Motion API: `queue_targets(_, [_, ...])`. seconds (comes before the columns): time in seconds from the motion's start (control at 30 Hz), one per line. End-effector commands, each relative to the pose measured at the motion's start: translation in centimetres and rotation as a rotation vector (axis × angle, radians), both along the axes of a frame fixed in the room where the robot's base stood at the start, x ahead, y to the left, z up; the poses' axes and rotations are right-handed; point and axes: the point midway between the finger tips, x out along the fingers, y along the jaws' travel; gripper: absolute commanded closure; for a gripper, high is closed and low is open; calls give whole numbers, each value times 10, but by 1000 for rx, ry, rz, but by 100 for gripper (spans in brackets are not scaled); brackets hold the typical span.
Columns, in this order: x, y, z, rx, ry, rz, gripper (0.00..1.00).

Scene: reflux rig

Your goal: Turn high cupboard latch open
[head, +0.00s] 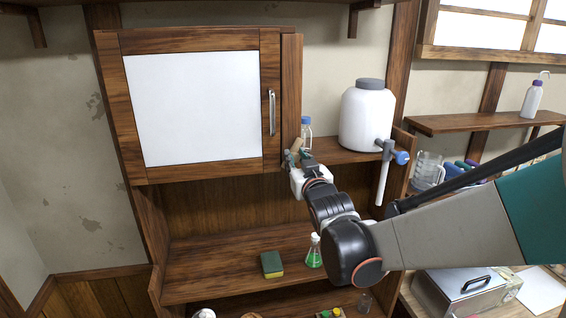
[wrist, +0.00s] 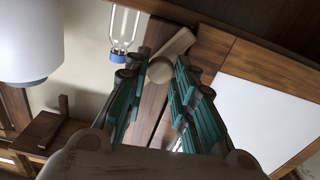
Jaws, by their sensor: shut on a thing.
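The high cupboard (head: 130,110) has a wood-framed door with a white panel (head: 195,105) and a metal handle (head: 271,112) on its right. The door looks closed. A small pale wooden latch (head: 297,145) sits at the cupboard's lower right edge and looks tilted. My gripper (head: 298,159) is at the latch from below. In the wrist view the latch (wrist: 172,52) is between the fingertips of my gripper (wrist: 175,76), which is shut on it. The fingers hide part of the latch. The white panel also shows in the wrist view (wrist: 270,115).
A blue-capped bottle (head: 305,127) stands just right of the latch, close to my gripper. A large white container (head: 367,118) with a tap stands further right. Below, a shelf holds a sponge (head: 272,264) and a green flask (head: 314,252). The space before the door is clear.

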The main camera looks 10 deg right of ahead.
Motion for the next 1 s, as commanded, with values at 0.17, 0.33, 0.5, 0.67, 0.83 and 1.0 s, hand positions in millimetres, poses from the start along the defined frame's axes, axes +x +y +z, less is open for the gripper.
queue_targets(0.17, [0,1,-1,-109,-2,1,100])
queue_targets(0.33, [-1,1,-1,-235,-2,1,100])
queue_targets(0.5, [-1,2,-1,-350,-3,3,100])
queue_targets(0.67, [-2,2,0,-435,-3,3,100])
queue_targets(0.83, [-2,2,0,-491,-3,4,100])
queue_targets(1.0, [-2,2,1,-513,-3,4,100])
